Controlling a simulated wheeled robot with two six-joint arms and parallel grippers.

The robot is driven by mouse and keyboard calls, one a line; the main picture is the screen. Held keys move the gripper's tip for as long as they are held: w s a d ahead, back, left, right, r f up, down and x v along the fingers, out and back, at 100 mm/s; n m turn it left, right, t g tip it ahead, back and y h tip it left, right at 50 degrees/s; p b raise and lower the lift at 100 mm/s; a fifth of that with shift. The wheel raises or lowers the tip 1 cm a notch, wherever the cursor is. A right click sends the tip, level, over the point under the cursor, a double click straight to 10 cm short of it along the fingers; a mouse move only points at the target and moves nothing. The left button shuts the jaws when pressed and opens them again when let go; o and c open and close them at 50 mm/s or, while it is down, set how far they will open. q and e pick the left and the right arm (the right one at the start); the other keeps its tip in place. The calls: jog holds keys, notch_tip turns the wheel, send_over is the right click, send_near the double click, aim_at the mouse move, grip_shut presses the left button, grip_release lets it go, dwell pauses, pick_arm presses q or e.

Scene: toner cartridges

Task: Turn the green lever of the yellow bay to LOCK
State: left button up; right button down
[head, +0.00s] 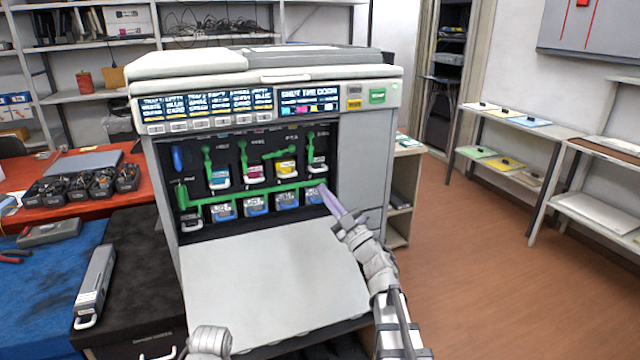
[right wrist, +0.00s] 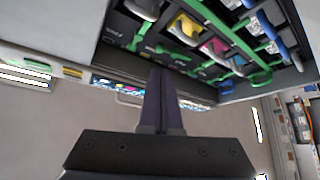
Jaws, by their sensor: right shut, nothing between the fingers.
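The yellow bay (head: 286,169) is in the upper row of the open printer, second from the right. Its green lever (head: 281,153) lies nearly level, while the levers of the neighbouring bays stand upright. My right gripper (head: 323,190) is shut and empty, below and to the right of the yellow bay, by the right end of the lower green bar. In the right wrist view the shut fingers (right wrist: 158,75) point toward the bays, apart from the yellow cartridge (right wrist: 185,29). The lever's markings are too small to read. My left gripper does not show.
The printer's front door (head: 275,285) is folded down below the bays. Magenta (head: 252,174), cyan (head: 218,178) and black (head: 318,165) bays flank the yellow one. A grey cartridge (head: 95,283) lies at left.

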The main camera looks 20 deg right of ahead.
jog(key=p, duration=0.5)
send_near(294, 151)
jog(key=x, duration=0.5)
jog(key=shift+w, duration=0.1)
jog(key=shift+x, duration=0.85)
jog(key=shift+r+n+y+p, duration=0.1)
jog(key=shift+n+y+p, duration=0.2)
jog(key=shift+n+p, duration=0.2)
